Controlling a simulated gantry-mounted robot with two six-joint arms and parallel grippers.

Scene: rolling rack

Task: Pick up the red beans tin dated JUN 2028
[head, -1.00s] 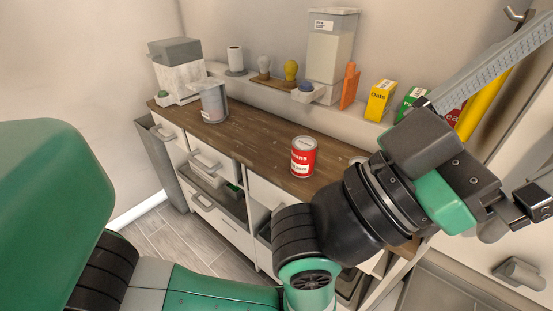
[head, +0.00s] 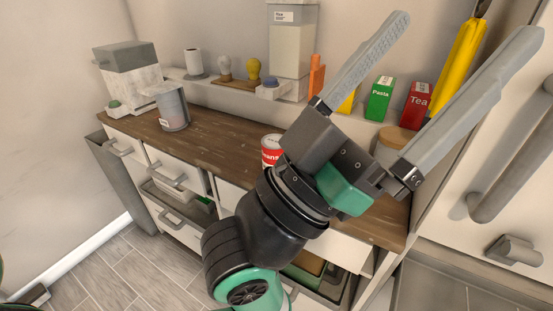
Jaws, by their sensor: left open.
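A red tin with a silver lid (head: 270,151) stands upright on the wooden counter (head: 215,146). Its label reads "eans" in part, and my left gripper hides its right side. I cannot read a date on it. My left gripper (head: 470,30) is open and empty, its two long grey fingers spread wide and pointing up and right. The gripper body is right of the tin and in front of the counter. A grey tin (head: 172,108) stands at the counter's left. My right gripper is out of view.
A shelf behind the counter holds a tall clear container (head: 291,50), an orange board (head: 316,76), a green pasta box (head: 380,99) and a red tea box (head: 416,105). A round wood-lidded jar (head: 395,140) stands behind my gripper. The counter's middle is clear.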

